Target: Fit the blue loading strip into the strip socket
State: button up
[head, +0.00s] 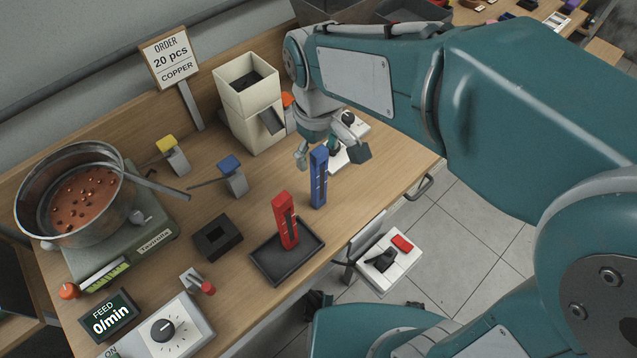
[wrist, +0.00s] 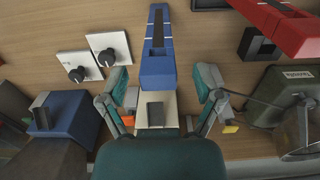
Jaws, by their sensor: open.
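The blue loading strip (head: 318,180) stands upright near the front edge of the table. My gripper (head: 333,154) is open at its upper end. In the wrist view the strip (wrist: 157,65) lies between the spread fingers (wrist: 160,88), with a visible gap on each side. A black block with a square opening (head: 217,238), which looks like the strip socket, sits on the table to the left, empty. It seems to show at the upper right of the wrist view (wrist: 257,45).
A red strip (head: 286,220) stands in a black tray (head: 262,266), left of the blue strip. A cream hopper (head: 250,108) stands behind. Levers with blue (head: 231,166) and yellow (head: 167,146) tops rise near a pan of copper pieces (head: 78,203). A switch box (head: 387,260) hangs off the front edge.

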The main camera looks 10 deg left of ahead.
notch_tip(320, 180, down, 2)
grip_shut()
dwell(0.3)
jog(key=shift+r, duration=0.15)
